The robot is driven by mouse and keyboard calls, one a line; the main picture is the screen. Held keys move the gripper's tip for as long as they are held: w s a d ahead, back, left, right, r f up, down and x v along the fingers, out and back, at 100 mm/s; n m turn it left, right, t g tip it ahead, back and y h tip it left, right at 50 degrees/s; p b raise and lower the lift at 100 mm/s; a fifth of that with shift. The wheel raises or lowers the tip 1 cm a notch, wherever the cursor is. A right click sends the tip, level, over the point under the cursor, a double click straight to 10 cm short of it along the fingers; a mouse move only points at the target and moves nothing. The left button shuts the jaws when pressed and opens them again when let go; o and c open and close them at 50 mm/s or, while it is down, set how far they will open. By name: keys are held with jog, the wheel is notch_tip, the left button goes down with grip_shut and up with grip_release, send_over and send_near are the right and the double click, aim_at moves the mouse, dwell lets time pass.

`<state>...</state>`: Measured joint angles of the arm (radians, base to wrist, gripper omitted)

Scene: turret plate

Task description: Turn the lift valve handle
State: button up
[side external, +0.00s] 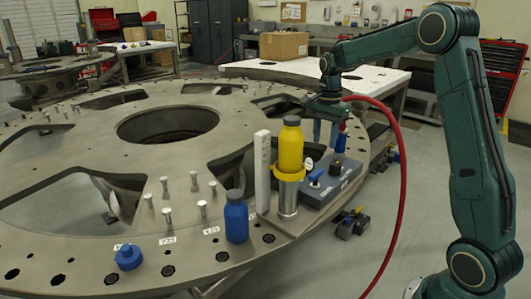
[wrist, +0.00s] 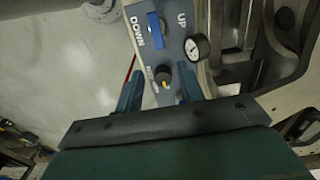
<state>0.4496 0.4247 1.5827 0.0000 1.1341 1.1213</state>
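The lift valve handle is a blue lever (wrist: 156,30) on a grey control panel (wrist: 172,12). It stands between the DOWN and UP labels in the wrist view. In the side view the handle (side external: 315,176) sits on top of the grey control box (side external: 325,196) at the plate's right edge. My gripper (side external: 325,146) hangs above the box, pointing down, apart from the handle. In the wrist view my gripper (wrist: 160,70) has its two fingers spread with nothing between them. The handle lies beyond the fingertips, toward the picture's top.
A round gauge (wrist: 197,47) and a dark knob (wrist: 163,77) sit beside the handle. A yellow bottle (side external: 290,150), a white upright scale (side external: 262,172) and a blue bottle (side external: 236,217) stand left of the box. A red hose (side external: 402,180) loops at right.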

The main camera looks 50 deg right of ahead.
aim_at(316, 179)
notch_tip(316, 179, down, 10)
jog(key=shift+r, duration=0.2)
dwell(0.4)
grip_shut()
